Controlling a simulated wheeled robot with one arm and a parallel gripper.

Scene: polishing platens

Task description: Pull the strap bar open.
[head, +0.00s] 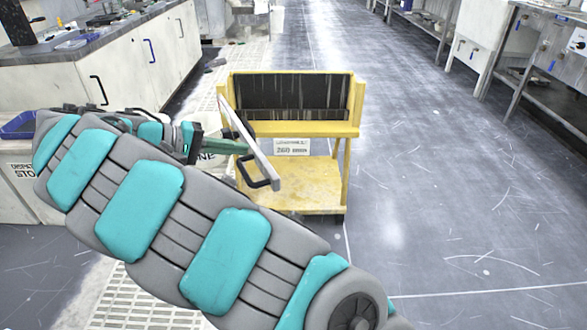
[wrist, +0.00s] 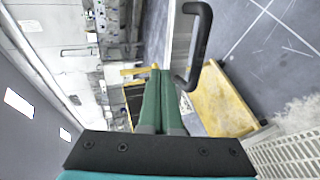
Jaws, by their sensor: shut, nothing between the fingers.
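The strap bar (head: 252,142) is a pale grey bar with a black handle (head: 259,178) near its lower end. It slants across the left front of the yellow cart (head: 300,129), standing at an angle out from the cart's dark upper compartment (head: 292,92). My gripper (head: 246,148) is just left of the bar, its green fingers shut and empty. In the wrist view, the closed fingers (wrist: 160,70) point past the handle (wrist: 200,45), which sits to their right with a visible gap at its grip. I cannot tell whether a finger touches the bar.
A white cabinet (head: 130,60) with a cluttered top stands at the left. Workbenches (head: 540,70) line the right. The grey floor (head: 430,200) right of the cart is clear. A pale floor grating (head: 130,305) lies at the lower left.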

